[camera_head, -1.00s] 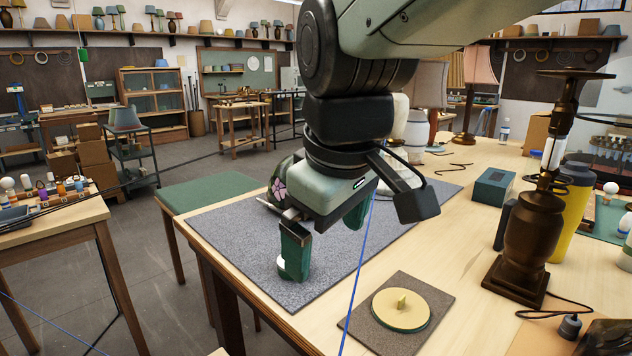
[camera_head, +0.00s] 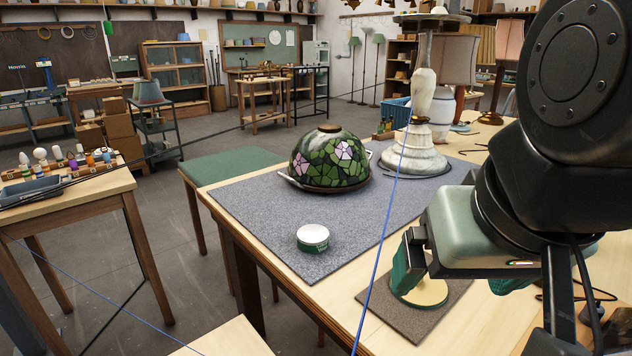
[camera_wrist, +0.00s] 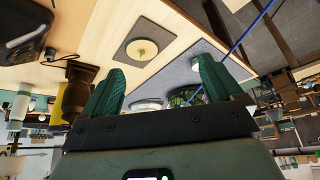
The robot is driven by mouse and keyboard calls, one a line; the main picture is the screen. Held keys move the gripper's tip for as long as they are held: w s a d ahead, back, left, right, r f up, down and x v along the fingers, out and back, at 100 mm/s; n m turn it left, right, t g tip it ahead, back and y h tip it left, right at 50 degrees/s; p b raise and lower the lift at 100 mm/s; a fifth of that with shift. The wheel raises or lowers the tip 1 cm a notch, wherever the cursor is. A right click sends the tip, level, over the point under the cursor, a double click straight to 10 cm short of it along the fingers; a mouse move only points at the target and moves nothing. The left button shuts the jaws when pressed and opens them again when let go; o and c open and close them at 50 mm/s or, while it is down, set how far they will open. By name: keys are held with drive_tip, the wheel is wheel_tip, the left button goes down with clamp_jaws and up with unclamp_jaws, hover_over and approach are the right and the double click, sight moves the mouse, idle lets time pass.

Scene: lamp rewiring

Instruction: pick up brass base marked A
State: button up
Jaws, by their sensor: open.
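No letter A can be read on anything. A round, pale yellow disc (camera_head: 428,292) with a green edge lies on a small brown mat (camera_head: 388,318); my gripper partly covers it in the head view. In the wrist view the disc (camera_wrist: 141,49) shows whole, with a small knob, beyond the fingertips. A dark bronze lamp body (camera_wrist: 77,92) appears left of the fingers in the wrist view, hidden behind my arm in the head view. My gripper (camera_head: 458,278) is open and empty, its green fingers (camera_wrist: 160,78) apart, overlapping the brown mat's right side in the head view.
A stained-glass shade (camera_head: 330,160) and a white-topped green tin (camera_head: 313,238) rest on the grey mat (camera_head: 260,215). A pale stone lamp base (camera_head: 416,150) stands behind. A blue line (camera_head: 385,235) crosses in front of the table. The grey mat's front part is mostly clear.

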drive_tip(key=w+a+f+m+g+y, duration=0.3)
drive_tip(key=w+a+f, duration=0.1)
drive_tip(key=a+f, duration=0.35)
drive_tip(key=w+a+f+m+g+y, duration=0.3)
drive_tip(key=w+a+f+y, duration=0.1)
drive_tip(key=a+f, duration=0.4)
drive_tip(key=w+a+f+m+g+y, duration=0.35)
drive_tip(key=a+f, duration=0.25)
drive_tip(key=a, duration=0.4)
drive_tip(key=a+f+m+y, duration=0.1)
drive_tip(key=a+f+m, duration=0.1)
drive_tip(key=f, duration=0.4)
drive_tip(key=a+f+m+t, duration=0.1)
drive_tip(key=a+f+m, duration=0.1)
drive_tip(key=f, duration=0.5)
drive_tip(key=w+a+f+m+t+y, duration=0.1)
drive_tip(key=a+f+m, duration=0.1)
drive_tip(key=f, duration=0.5)
drive_tip(key=shift+a+f+m+y, duration=0.25)
drive_tip(key=shift+a+m+y, duration=0.1)
drive_tip(key=shift+m, duration=0.3)
drive_tip(key=x, duration=0.6)
drive_tip(key=shift+a+f, duration=0.1)
drive_tip(key=shift+a, duration=0.1)
drive_tip(key=c, duration=1.4)
